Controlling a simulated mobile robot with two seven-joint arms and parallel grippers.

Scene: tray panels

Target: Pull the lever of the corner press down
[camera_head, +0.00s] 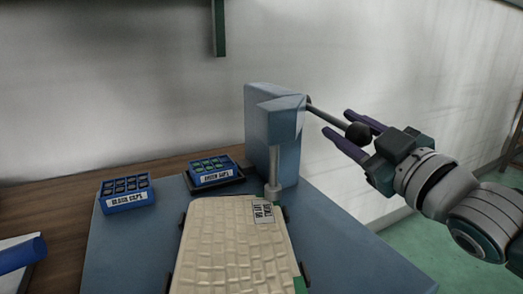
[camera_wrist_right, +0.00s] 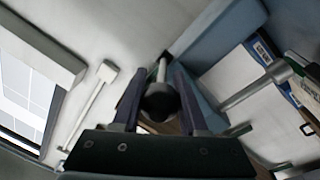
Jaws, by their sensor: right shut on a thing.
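The corner press (camera_head: 270,125) is a blue-grey column with an overhanging head at the back corner of the blue work surface. In the right wrist view the knob (camera_wrist_right: 160,101) sits between the fingers. The press ram (camera_head: 273,185) stands above the panel's back edge. My left gripper is out of view.
A cream, labelled panel (camera_head: 228,245) lies on the blue surface (camera_head: 340,250) below the ram. Two blue cap boxes (camera_head: 127,196) (camera_head: 212,171) stand at the back left. A white wall (camera_head: 130,90) rises behind.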

